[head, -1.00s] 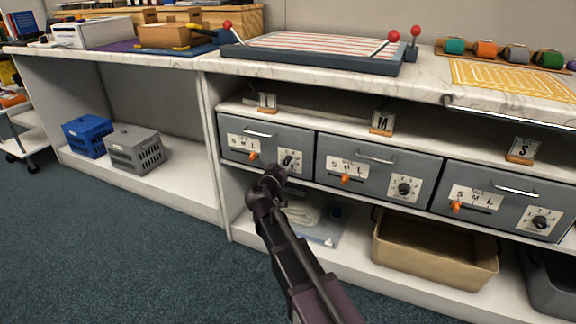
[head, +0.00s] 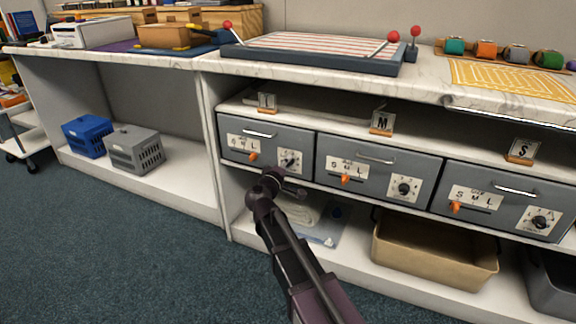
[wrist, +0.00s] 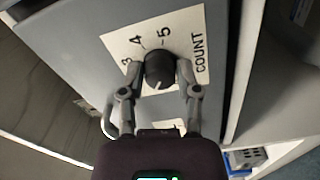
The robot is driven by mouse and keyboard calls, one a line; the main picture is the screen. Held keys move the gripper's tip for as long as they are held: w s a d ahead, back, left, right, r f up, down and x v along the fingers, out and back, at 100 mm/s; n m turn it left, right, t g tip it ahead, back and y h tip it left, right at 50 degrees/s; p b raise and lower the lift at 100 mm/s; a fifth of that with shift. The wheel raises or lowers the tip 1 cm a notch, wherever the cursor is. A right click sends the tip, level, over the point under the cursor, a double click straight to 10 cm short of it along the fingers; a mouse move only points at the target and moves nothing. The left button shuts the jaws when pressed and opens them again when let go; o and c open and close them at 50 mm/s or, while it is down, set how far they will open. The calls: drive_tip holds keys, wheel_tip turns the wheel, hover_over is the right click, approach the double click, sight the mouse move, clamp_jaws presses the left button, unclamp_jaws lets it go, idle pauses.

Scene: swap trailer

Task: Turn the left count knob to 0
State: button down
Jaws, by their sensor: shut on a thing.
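The left count knob (head: 289,160) is a dark round knob on a white dial plate at the right of the leftmost grey drawer (head: 232,143). In the wrist view the knob (wrist: 159,70) sits between my two fingers, with the numbers 3, 4, 5 and the word COUNT around it. A short pale mark on the knob is on its lower side, away from these numbers. My gripper (wrist: 161,66) is shut on the knob, one finger on each side. In the head view my gripper (head: 286,184) is just below the dial. The other dial numbers are hidden or unreadable.
An orange size slider (head: 253,155) is left of the knob. The middle drawer (head: 378,168) and right drawer (head: 502,200) carry similar knobs. A tan bin (head: 435,250) and a clear tray (head: 318,232) are on the shelf below. The countertop overhangs above.

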drive_tip(key=n, duration=1.1)
drive_tip(key=shift+s+d+n, duration=0.1)
drive_tip(key=shift+d+n, duration=0.05)
drive_tip(key=shift+n, duration=0.15)
idle(0.3)
drive_tip(key=shift+c, duration=1.5)
unclamp_jaws()
drive_tip(key=shift+r, duration=0.1)
drive_tip(key=v, duration=1.2)
